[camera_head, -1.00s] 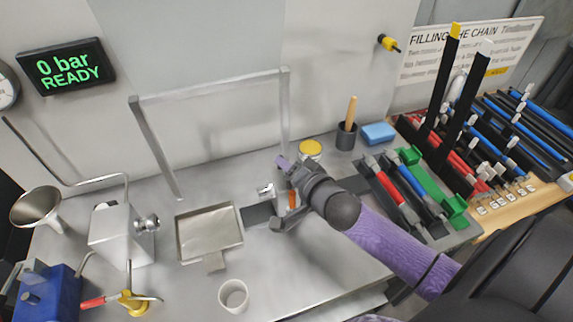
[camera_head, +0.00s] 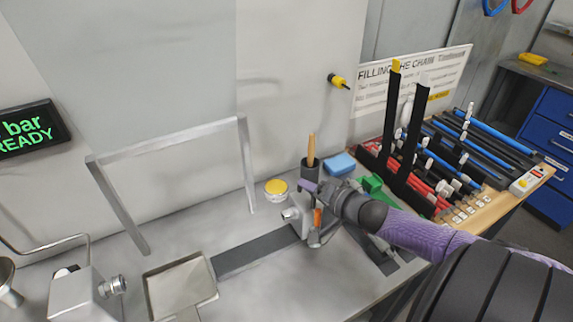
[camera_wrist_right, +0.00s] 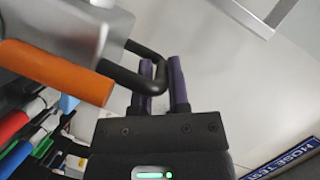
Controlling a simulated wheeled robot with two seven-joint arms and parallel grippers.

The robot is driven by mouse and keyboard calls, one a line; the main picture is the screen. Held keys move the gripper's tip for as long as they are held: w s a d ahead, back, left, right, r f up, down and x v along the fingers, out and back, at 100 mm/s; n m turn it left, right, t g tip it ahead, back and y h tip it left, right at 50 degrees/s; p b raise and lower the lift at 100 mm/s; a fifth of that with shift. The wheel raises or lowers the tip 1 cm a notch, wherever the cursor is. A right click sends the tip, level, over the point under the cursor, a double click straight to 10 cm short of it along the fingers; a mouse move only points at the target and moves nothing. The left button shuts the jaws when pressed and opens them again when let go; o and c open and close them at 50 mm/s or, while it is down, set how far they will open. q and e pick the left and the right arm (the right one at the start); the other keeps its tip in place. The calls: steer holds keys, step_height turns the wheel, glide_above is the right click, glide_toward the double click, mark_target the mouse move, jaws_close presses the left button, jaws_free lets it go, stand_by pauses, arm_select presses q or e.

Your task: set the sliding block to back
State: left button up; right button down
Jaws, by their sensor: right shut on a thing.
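The sliding block (camera_head: 298,214) is a grey metal block on a dark rail (camera_head: 255,251), at the rail's right part in the head view. My right gripper (camera_head: 311,190) is at the block from the right, partly hiding it. In the right wrist view, the block (camera_wrist_right: 75,25) fills the upper left, with an orange cylinder (camera_wrist_right: 55,70) beside its black bent handle (camera_wrist_right: 140,75). The purple fingers of my right gripper (camera_wrist_right: 163,72) are shut on this handle. My left gripper is not in view.
A square metal tray (camera_head: 149,287) lies at the rail's left end. A yellow-lidded tin (camera_head: 276,191), a dark cup (camera_head: 310,168) and a blue sponge (camera_head: 339,164) stand behind the block. Racks with coloured rods (camera_head: 440,165) fill the right. A metal frame (camera_head: 170,136) stands behind the rail.

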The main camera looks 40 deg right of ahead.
steer(key=shift+s+d+f, duration=0.1)
steer(key=shift+d+f, duration=0.05)
steer(key=c, duration=0.7)
jaws_free()
steer(key=shift+d, duration=0.1)
steer(key=shift+o, duration=0.2)
steer(key=p+v, duration=0.4)
steer(key=v, duration=0.6)
